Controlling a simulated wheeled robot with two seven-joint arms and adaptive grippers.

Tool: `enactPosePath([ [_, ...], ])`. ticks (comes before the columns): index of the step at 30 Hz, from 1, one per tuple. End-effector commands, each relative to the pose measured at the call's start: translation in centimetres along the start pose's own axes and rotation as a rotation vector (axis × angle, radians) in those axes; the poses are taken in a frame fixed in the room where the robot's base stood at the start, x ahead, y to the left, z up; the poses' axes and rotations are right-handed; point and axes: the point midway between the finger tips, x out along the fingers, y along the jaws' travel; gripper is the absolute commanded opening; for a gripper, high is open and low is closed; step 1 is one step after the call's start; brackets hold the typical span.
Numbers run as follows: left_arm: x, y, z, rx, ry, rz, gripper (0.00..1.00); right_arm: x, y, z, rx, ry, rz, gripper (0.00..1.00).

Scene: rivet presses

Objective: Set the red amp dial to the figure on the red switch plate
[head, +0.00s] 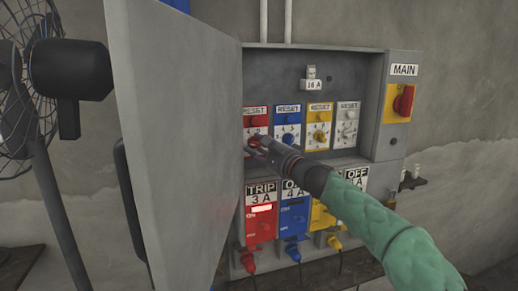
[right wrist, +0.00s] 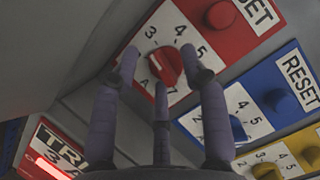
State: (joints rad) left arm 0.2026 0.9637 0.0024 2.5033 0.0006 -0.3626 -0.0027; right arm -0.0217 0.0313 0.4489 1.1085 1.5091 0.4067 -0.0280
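The red amp dial (right wrist: 166,66) sits on a white scale in the right wrist view; figures such as 3, 4 and 5 show around it. A small pale mark on its upper left side seems to face the 3, but it is too small to be sure. My right gripper (right wrist: 160,62) has its fingers spread around the dial, with gaps visible at both sides. In the head view my right gripper (head: 256,143) covers most of the dial. The red switch plate (head: 261,193) reads TRIP 3 A. My left gripper is out of view.
The open grey cabinet door (head: 180,140) stands close to the left of the red column. Blue (head: 287,122), yellow (head: 319,122) and white (head: 346,122) dial panels stand to the right. A red MAIN switch (head: 404,101) is at far right. A fan (head: 70,75) stands left of the door.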

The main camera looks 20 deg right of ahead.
Motion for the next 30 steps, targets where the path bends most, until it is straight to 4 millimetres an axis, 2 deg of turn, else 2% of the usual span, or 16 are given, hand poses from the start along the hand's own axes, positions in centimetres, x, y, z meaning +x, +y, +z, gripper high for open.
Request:
enactPosePath([
  [7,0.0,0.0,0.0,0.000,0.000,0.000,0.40,-0.1,0.1,-0.1,0.000,0.003,0.002,0.44],
  [11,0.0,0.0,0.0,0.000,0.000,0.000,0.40,-0.9,0.1,-0.1,0.000,0.003,0.002,0.44],
  [30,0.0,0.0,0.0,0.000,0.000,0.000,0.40,-9.9,0.0,-0.1,-0.001,0.003,0.000,0.44],
])
